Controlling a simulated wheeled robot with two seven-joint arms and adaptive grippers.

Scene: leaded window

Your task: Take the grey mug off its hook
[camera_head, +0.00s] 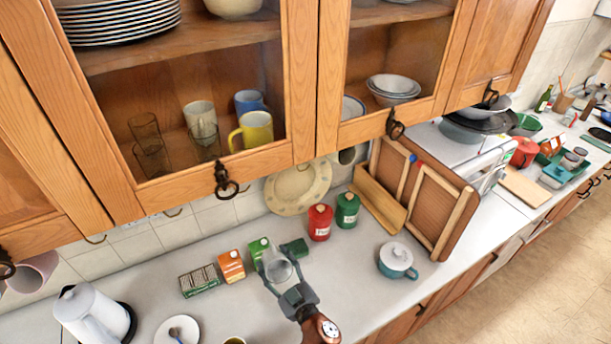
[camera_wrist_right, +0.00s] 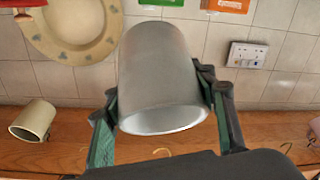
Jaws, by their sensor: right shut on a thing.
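The grey mug (camera_head: 277,267) is in my right gripper (camera_head: 287,278), above the worktop and in front of the cupboards. In the right wrist view the mug (camera_wrist_right: 160,75) sits between the two fingers (camera_wrist_right: 160,100), with its open rim facing the camera. The fingers press on its sides. Its handle is not visible. A bare hook (camera_wrist_right: 162,152) under the cupboard shows near the mug, apart from it. My left gripper is not in view.
A pink mug (camera_head: 34,271) hangs at the far left, and a cream mug (camera_wrist_right: 33,120) hangs in the wrist view. A green box (camera_head: 258,248), orange box (camera_head: 231,266) and toast rack (camera_head: 199,280) stand close by. A white kettle (camera_head: 90,314) and teal pot (camera_head: 397,261) flank the gripper.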

